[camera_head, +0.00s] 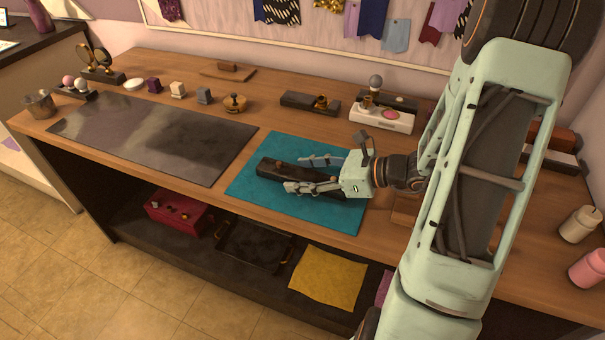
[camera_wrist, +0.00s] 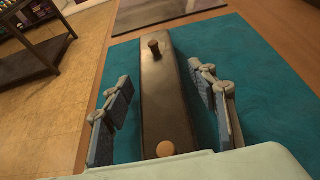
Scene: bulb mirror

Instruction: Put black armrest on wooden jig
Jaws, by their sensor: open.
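The black armrest (camera_head: 275,167) lies on the teal mat (camera_head: 247,183). In the wrist view the armrest (camera_wrist: 165,100) is a long dark bar with a short dark peg near its far end and a round tan piece near my gripper. My gripper (camera_head: 296,174) is open around the armrest, one finger on each side. In the wrist view, gaps show between the fingers of my gripper (camera_wrist: 162,78) and the bar. A flat wooden board with a small block (camera_head: 228,71) lies at the back of the table; I cannot tell whether it is the jig.
A grey mat (camera_head: 155,138) covers the table's left part. Small boxes, a dark tray (camera_head: 310,102) and a white tray (camera_head: 382,118) stand along the back. A wooden piece (camera_head: 405,211) shows partly behind my arm. Jars (camera_head: 580,224) stand at the right.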

